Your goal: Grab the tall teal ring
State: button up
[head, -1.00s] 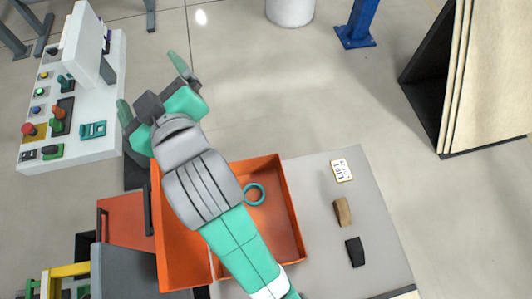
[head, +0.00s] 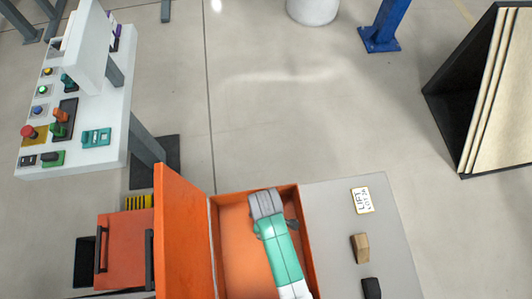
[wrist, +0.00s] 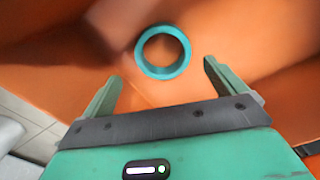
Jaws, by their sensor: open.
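The teal ring (wrist: 163,73) shows in the wrist view inside the orange box. I look into its open hole and see part of its inner wall. My gripper (wrist: 161,78) is open and empty, with one green finger on each side. The ring lies just ahead of the fingertips, roughly centred between them, with a gap on both sides. In the head view my arm reaches down into the orange box (head: 232,262); the ring and my fingertips are hidden there behind the arm.
The box walls stand close around my gripper, and its raised orange lid (head: 182,230) is on the left. A grey surface (head: 330,235) to the right holds a LIFT label (head: 362,200), a tan block (head: 360,248) and a dark block (head: 371,288). A white control panel (head: 90,115) stands at upper left.

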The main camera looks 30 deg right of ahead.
jog(key=f, duration=0.5)
jog(key=shift+s+f, duration=0.35)
jog(key=shift+f, duration=0.05)
jog(key=c, duration=1.1)
jog(key=shift+r, duration=0.2)
jog(key=shift+r, duration=0.25)
jog(key=r, duration=0.2)
jog(key=shift+s+a+r, duration=0.25)
jog(key=shift+s+r, duration=0.1)
jog(key=shift+r, duration=0.05)
jog(key=s+a, duration=0.1)
jog(key=s, duration=0.3)
jog(key=s+a+r, duration=0.1)
jog(key=s+a, duration=0.1)
jog(key=s, duration=0.3)
jog(key=s+a, duration=0.2)
jog(key=s, duration=0.3)
jog(key=shift+s+a+r, duration=0.15)
jog(key=shift+a+r, duration=0.05)
